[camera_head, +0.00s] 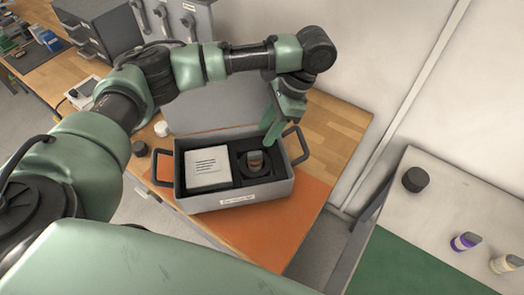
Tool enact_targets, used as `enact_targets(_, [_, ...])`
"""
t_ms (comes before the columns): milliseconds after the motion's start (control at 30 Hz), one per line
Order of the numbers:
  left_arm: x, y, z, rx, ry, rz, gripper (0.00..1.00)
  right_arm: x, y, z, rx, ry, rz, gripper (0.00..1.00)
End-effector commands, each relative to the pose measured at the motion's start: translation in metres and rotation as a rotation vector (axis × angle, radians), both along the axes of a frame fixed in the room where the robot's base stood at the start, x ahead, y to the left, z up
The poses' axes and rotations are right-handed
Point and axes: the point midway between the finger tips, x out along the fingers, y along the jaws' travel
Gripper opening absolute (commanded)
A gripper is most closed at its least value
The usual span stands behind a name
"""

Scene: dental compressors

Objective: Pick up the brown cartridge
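The brown cartridge (255,161) sits in a round dark recess in the right part of a grey open box (237,195). My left gripper (269,134) hangs from the arm above the box, pointing down, just above and slightly right of the cartridge in the picture. It appears apart from the cartridge. The fingers overlap in this view, so their opening is unclear. My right gripper is not in view.
The box, with its lid raised and two side handles, stands on an orange mat (292,220) on a wooden table. A white card (208,167) fills its left part. At right, another table holds a black cylinder (415,179), a purple-and-white bottle (466,241) and a cream bottle (506,263).

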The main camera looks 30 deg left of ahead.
Motion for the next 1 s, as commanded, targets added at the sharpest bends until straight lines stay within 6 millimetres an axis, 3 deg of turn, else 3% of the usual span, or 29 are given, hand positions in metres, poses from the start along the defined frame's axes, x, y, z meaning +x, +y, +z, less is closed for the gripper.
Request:
enact_targets(400, [-0.021,0.011,-0.044,0.003,0.004,-0.001,0.38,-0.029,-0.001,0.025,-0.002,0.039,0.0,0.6])
enact_targets(600, [-0.025,0.017,-0.066,0.001,0.002,-0.001,0.38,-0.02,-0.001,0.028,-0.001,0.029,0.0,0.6])
enact_targets(833, [-0.025,0.017,-0.068,0.001,0.0,-0.001,0.38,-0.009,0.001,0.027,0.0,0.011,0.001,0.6])
enact_targets(967, [-0.025,0.017,-0.068,0.001,0.0,-0.001,0.02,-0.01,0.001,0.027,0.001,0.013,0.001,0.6])
enact_targets(1000, [-0.025,0.017,-0.068,0.001,0.0,-0.001,0.0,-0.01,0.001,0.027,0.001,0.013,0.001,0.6])
